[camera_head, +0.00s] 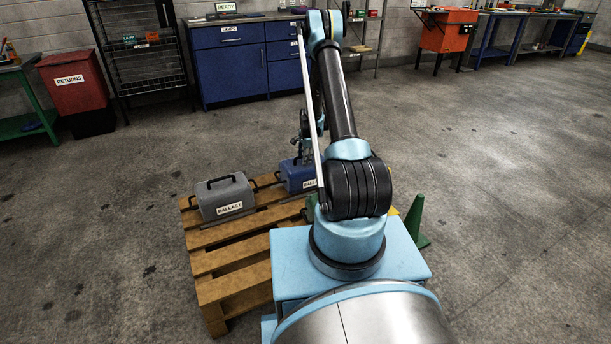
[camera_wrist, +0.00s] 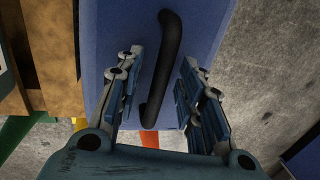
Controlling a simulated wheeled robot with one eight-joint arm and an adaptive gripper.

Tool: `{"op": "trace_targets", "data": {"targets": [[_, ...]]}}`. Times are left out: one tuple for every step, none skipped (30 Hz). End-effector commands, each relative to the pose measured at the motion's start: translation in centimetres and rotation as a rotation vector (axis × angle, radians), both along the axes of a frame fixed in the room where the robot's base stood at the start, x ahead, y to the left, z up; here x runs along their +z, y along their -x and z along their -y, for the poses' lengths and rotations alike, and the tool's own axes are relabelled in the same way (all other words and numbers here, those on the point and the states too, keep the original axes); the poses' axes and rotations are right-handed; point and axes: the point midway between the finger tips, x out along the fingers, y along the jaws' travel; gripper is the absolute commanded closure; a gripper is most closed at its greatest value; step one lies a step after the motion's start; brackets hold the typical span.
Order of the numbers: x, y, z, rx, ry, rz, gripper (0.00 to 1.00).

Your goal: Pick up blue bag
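The blue bag (camera_head: 297,175) is a boxy blue case with a white "BALLAST" label, sitting on the wooden pallet's far right part. My arm hides much of it in the head view. In the wrist view the blue bag (camera_wrist: 205,25) fills the upper middle, with its black handle (camera_wrist: 165,70) arched across it. My gripper (camera_wrist: 155,85) is open, with a finger on each side of the handle. The handle lies between the fingers, and a gap shows on both sides. In the head view my gripper (camera_head: 306,148) is small and partly hidden behind my arm, right at the bag.
A grey "BALLAST" bag (camera_head: 224,196) sits left on the pallet (camera_head: 232,262). A green cone (camera_head: 417,222) stands right of my base. A blue cabinet (camera_head: 230,64), a wire rack (camera_head: 140,55) and a red returns bin (camera_head: 76,85) line the back. The right floor is clear.

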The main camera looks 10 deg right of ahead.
Motion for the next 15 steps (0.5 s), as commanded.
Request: {"op": "trace_targets", "data": {"targets": [[-0.26,-0.05,-0.02,0.0,0.0,0.0,0.65],[-0.35,-0.05,-0.03,0.0,0.0,0.0,0.65],[-0.41,-0.07,-0.03,0.0,0.0,0.0,0.65],[-0.44,-0.07,-0.03,0.0,0.0,0.0,0.65],[-0.45,-0.07,-0.03,0.0,0.0,0.0,0.65],[-0.45,-0.07,-0.03,0.0,0.0,0.0,0.65],[-0.44,-0.07,-0.03,0.0,0.0,0.0,0.65],[-0.44,-0.07,-0.03,0.0,0.0,0.0,0.65],[-0.44,-0.07,-0.03,0.0,0.0,0.0,0.65],[-0.44,-0.07,-0.04,0.0,0.0,0.0,0.67],[-0.44,-0.07,-0.04,0.0,0.0,0.0,0.74],[-0.43,-0.07,-0.04,0.0,0.0,0.0,0.83],[-0.43,-0.07,-0.04,0.0,0.0,0.0,0.9],[-0.43,-0.07,-0.04,0.0,0.0,0.0,0.97],[-0.43,-0.08,-0.04,0.0,0.0,0.0,1.0]]}}
